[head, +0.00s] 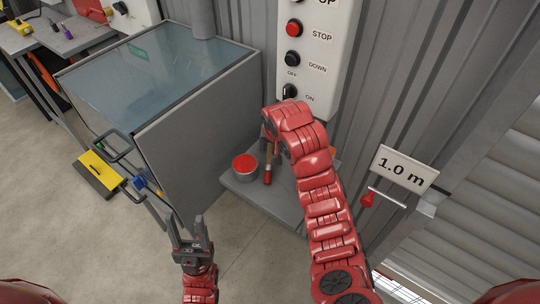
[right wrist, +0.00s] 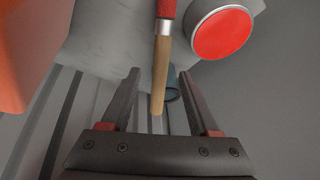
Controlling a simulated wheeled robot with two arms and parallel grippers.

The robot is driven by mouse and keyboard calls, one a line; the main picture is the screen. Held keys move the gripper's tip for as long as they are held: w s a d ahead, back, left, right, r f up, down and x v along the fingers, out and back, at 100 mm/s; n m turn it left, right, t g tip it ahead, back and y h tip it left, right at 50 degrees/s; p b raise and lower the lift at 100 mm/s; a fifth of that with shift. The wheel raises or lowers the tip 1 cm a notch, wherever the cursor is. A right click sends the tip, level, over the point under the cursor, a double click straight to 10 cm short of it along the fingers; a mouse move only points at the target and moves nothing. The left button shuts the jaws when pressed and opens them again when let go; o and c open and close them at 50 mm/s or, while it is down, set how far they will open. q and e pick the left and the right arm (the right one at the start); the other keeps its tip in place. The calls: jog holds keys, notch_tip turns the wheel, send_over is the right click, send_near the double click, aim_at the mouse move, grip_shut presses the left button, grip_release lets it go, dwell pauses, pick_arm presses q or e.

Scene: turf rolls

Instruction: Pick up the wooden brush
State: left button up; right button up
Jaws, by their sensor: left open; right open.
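The wooden brush (head: 268,172) is on the grey shelf (head: 262,202) under the control panel, its red end toward me. In the right wrist view the brush (right wrist: 161,70) shows a wooden handle, a metal band and a red end at the top edge. My right gripper (right wrist: 159,72) is open, with the handle in the gap between its fingers; neither finger clearly touches it. In the head view my right arm partly hides the gripper and the handle's far end. My left gripper (head: 188,220) is open and empty, low over the floor.
A round tin with a red top (head: 245,166) stands close left of the brush. A grey glass-topped cabinet (head: 195,135) is further left. The control panel (head: 315,50) is on the wall behind. A "1.0 m" sign (head: 403,168) is at right. A yellow case (head: 98,174) is at left.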

aim_at(270, 151)
jog(key=shift+w+f+p, duration=0.1)
jog(key=shift+f+p, duration=0.25)
jog(key=shift+f, duration=0.1)
jog(key=p+x, duration=0.1)
jog(key=x, duration=0.2)
jog(key=shift+a, duration=0.1)
jog(key=shift+w+f, duration=0.3)
jog(key=shift+f, duration=0.35)
grip_shut()
